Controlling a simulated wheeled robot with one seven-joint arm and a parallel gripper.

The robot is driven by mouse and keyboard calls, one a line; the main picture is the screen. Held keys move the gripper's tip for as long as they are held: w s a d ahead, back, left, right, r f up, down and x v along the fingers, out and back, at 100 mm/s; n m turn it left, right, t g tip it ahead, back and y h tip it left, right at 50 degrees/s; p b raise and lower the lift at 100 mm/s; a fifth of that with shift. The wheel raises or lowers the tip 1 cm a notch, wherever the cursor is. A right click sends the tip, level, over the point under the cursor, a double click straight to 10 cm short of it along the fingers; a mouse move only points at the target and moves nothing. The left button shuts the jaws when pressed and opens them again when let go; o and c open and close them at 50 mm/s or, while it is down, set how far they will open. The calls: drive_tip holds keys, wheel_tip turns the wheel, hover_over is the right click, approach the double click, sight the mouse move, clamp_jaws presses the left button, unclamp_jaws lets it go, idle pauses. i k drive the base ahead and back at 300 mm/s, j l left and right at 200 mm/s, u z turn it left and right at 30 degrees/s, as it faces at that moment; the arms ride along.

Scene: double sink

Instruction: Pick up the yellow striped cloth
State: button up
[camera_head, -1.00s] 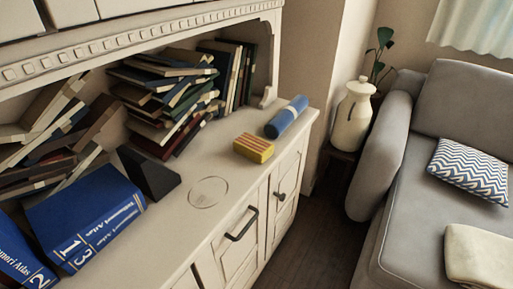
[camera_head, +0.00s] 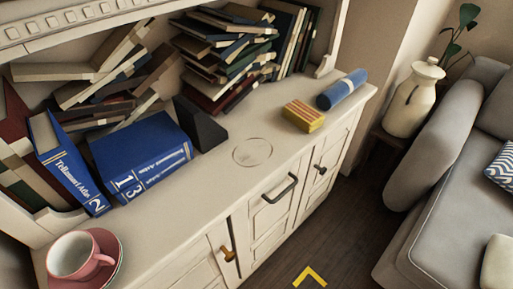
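The yellow striped cloth (camera_head: 303,115) is a small folded block with red stripes on its top. It lies on the cream cabinet top (camera_head: 225,172), near the front edge and right of the middle. A rolled blue cloth (camera_head: 342,89) lies just behind it to the right, with a small gap between them. The striped cloth is fully in sight and nothing covers it. My gripper is not in view.
A thin circle outline (camera_head: 252,152) is left of the cloth. A black wedge (camera_head: 200,124), blue atlases (camera_head: 140,155) and piled books (camera_head: 222,55) stand behind and left. A pink cup (camera_head: 78,258) sits on a saucer (camera_head: 106,245). A white jar (camera_head: 412,100) and grey sofa (camera_head: 450,200) are right.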

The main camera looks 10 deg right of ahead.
sight(307, 119)
drive_tip(key=i+l+u, duration=0.1)
drive_tip(key=u, duration=0.25)
drive_tip(key=i+l+u, duration=0.5)
drive_tip(key=i+u, duration=0.25)
drive_tip(key=i, duration=0.1)
